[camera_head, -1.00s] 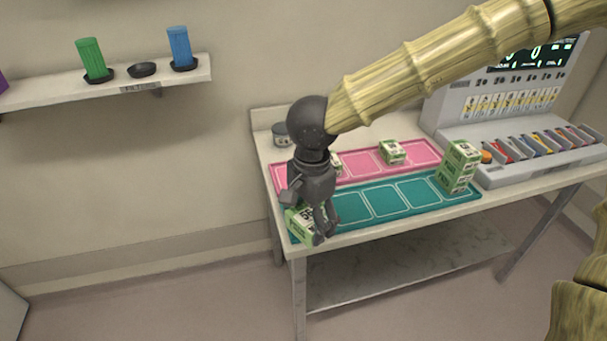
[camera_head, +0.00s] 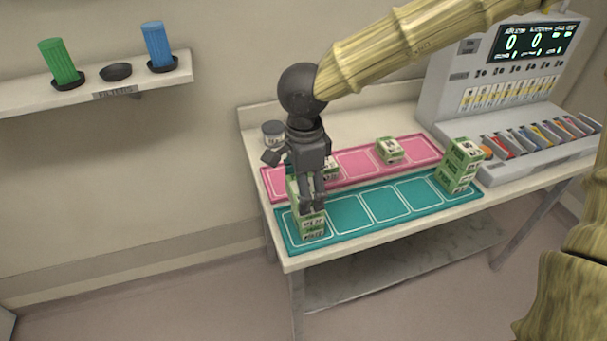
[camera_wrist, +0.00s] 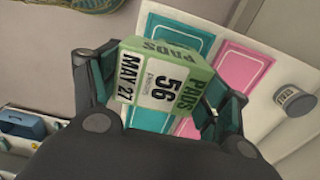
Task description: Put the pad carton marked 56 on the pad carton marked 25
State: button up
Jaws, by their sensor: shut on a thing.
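The green-and-white pad carton marked 56 (camera_wrist: 160,82) is between the two fingers of my gripper (camera_wrist: 158,98) in the wrist view, its label facing the camera. In the head view my gripper (camera_head: 312,203) is shut over the near left end of the teal mat, hiding much of what it holds. Green-and-white cartons (camera_head: 313,230) show just below the fingers at that end; whether the held one touches those beneath is unclear. I cannot read a 25 on any carton.
A carton (camera_head: 389,150) sits on the pink mat (camera_head: 352,163), and another (camera_head: 331,167) is partly behind my gripper. A carton stack (camera_head: 460,167) stands on the right end of the teal mat (camera_head: 385,205). The teal middle is clear. A jar (camera_head: 273,133) stands back left.

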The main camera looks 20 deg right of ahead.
jog(key=w, duration=0.2)
jog(key=w+d+p, duration=0.1)
jog(key=w, duration=0.1)
jog(key=w+d, duration=0.1)
jog(key=w, duration=0.1)
jog(key=shift+w+f+p, duration=0.25)
jog(key=shift+w+p, duration=0.05)
jog(key=shift+w, duration=0.05)
jog(key=shift+w+f+p, duration=0.1)
jog(key=shift+f+p, duration=0.4)
jog(key=shift+f, duration=1.3)
jog(key=shift+f, duration=0.1)
jog(key=o, duration=1.1)
jog(key=shift+f, duration=0.1)
jog(key=shift+o, duration=0.2)
notch_tip(320, 180, up, 12)
jog(key=b, duration=0.1)
jog(key=shift+r+b, duration=0.2)
jog(key=shift+b, duration=0.15)
